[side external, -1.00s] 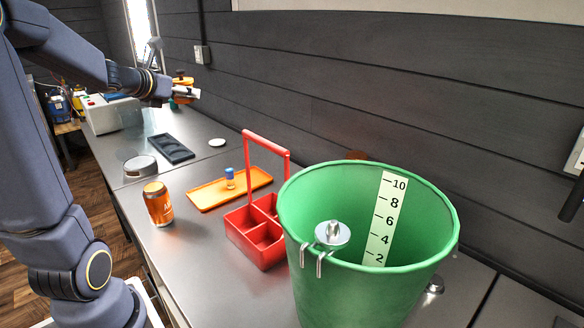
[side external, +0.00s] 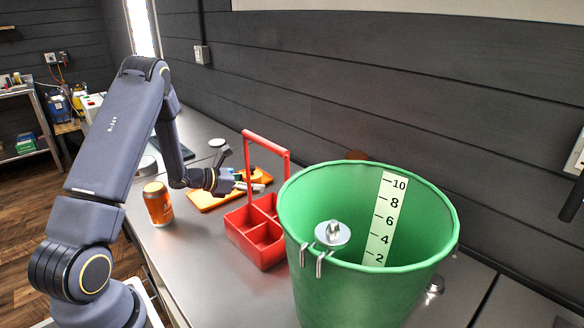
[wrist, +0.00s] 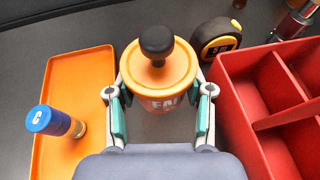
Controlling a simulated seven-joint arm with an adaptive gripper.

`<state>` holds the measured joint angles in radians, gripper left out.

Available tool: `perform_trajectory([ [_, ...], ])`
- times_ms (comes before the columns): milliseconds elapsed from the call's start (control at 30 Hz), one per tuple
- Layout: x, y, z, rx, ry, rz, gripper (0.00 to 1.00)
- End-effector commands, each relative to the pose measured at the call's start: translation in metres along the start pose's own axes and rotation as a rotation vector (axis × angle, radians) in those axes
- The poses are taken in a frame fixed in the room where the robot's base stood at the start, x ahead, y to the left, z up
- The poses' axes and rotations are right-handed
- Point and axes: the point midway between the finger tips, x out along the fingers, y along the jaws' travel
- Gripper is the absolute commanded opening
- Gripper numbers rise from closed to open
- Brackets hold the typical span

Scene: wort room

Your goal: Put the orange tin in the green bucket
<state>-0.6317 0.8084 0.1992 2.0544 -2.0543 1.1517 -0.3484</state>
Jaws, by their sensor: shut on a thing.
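In the side view my gripper (side external: 240,181) is beside the red caddy's handle, over the orange tray area. The tin is small and hard to make out there. The green bucket (side external: 350,295) stands in the right foreground, open at the top, with a number scale inside. It is apart from my gripper, with the red caddy between them.
The red caddy (side external: 240,240) with its tall handle stands left of the bucket. The orange tray (wrist: 60,68) carries a blue-capped cylinder (wrist: 55,122). A tape measure (wrist: 216,40) lies near the caddy. An orange drink can (side external: 158,204) stands at the left. A metal hanger (side external: 331,236) hooks over the bucket rim.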

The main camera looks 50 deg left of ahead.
Motion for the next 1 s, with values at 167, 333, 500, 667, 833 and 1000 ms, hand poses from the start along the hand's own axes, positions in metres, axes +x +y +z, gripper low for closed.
perform_trajectory([
  [167, 0.008, 0.0, -0.02, 0.0, -0.001, 0.0, 0.0],
  [333, 0.017, 0.001, -0.041, 0.0, -0.001, 0.0, 0.0],
  [500, 0.018, 0.001, -0.043, 0.002, -0.003, 0.002, 0.0],
  [667, 0.018, 0.001, -0.044, 0.001, -0.002, 0.001, 0.0],
  [833, 0.019, 0.001, -0.047, 0.0, 0.0, 0.001, 0.59],
  [1000, 0.019, 0.001, -0.047, 0.0, 0.0, 0.001, 0.77],
])
